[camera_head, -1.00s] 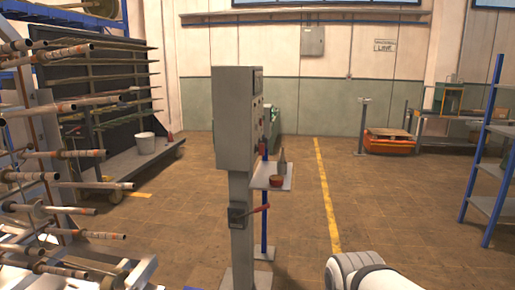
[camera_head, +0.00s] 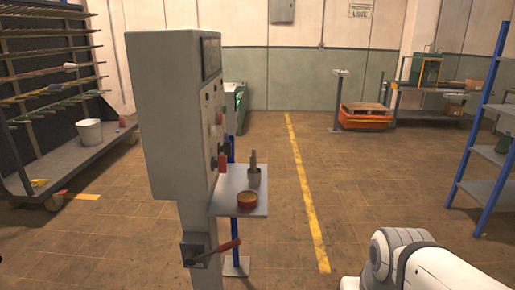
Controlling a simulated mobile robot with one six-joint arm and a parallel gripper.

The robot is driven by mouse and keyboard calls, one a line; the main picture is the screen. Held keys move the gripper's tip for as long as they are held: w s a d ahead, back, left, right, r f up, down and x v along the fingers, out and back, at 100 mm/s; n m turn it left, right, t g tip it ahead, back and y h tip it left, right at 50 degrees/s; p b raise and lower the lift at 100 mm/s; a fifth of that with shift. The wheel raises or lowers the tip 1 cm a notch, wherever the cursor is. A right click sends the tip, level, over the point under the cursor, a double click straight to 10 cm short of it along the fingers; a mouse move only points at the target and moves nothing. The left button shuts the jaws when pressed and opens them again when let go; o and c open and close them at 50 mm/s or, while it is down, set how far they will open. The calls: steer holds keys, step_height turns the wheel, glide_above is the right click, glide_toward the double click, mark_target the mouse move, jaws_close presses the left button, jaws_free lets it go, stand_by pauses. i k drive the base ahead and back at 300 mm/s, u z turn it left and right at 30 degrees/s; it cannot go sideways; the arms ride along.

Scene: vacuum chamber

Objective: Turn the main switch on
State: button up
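A grey control cabinet (camera_head: 165,115) stands on a post (camera_head: 203,225) left of the middle. Its panel (camera_head: 213,110) faces right and shows at a steep slant, with several small knobs and buttons. A red handle (camera_head: 221,162) sticks out at the panel's lower edge. Lower on the post is a dark box (camera_head: 194,252) with a red-handled lever (camera_head: 222,247) pointing right and slightly up. I cannot tell which of these is the main switch or what state it is in. My gripper is out of view; only a white part of my arm shows at the lower right.
A small grey shelf (camera_head: 228,205) beside the cabinet carries a red-rimmed tin and a cup holding tools. A rack with a white bucket (camera_head: 90,133) stands at the left, blue-post shelving (camera_head: 485,130) at the right. The floor around the yellow line (camera_head: 305,200) is clear.

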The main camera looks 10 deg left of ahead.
mark_target(221, 163)
steer(key=i, duration=1.15)
steer(key=u, duration=0.3)
